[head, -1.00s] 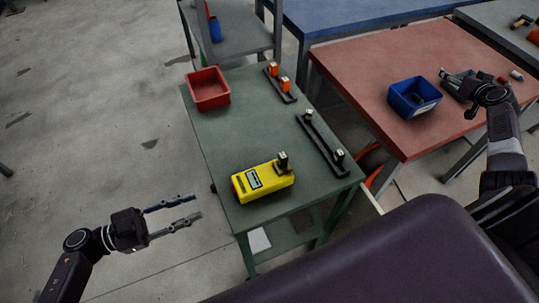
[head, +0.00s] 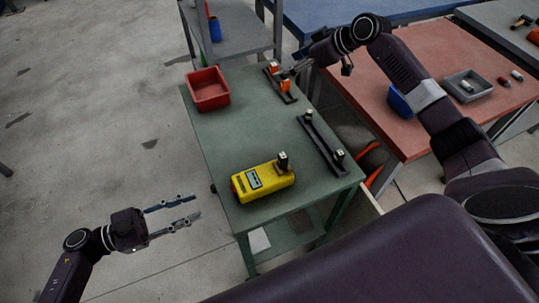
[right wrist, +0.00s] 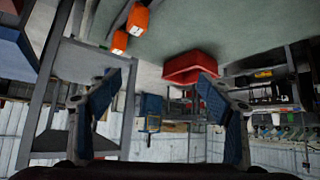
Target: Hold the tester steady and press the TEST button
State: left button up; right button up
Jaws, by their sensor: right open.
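The yellow tester (head: 262,182) lies on the near part of the green table, with a dark upright piece (head: 283,161) at its right end. I cannot make out the TEST button at this size. My left gripper (head: 195,207) is open and empty, left of the tester and apart from it, out over the floor. My right gripper (head: 292,70) is at the far right edge of the green table, beside the orange pieces. In the right wrist view its two fingers (right wrist: 158,95) are spread wide with nothing between them.
A red bin (head: 208,90) stands at the table's far left corner; it also shows in the right wrist view (right wrist: 190,68). A blue bin (head: 399,103) and grey tray (head: 468,86) sit on the red table.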

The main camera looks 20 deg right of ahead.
jog(key=s+a+n+g, duration=0.3)
jog(key=s+a, duration=0.1)
jog(key=a, duration=0.5)
jog(key=n+g+h, duration=0.5)
jog(key=n, duration=0.2)
send_over(269, 174)
jog(key=w, duration=0.1)
notch_tip(269, 174, down, 5)
jog(key=shift+a+r, duration=0.15)
jog(key=shift+r, duration=0.05)
jog(key=shift+s+f+n, duration=0.1)
jog(key=shift+s+n, duration=0.2)
jog(key=shift+s+d+f, duration=0.15)
jog(key=shift+d+f, duration=0.1)
notch_tip(269, 174, down, 7)
jog(key=shift+f, duration=0.2)
jog(key=c, duration=1.5)
pick_arm(q)
grip_shut()
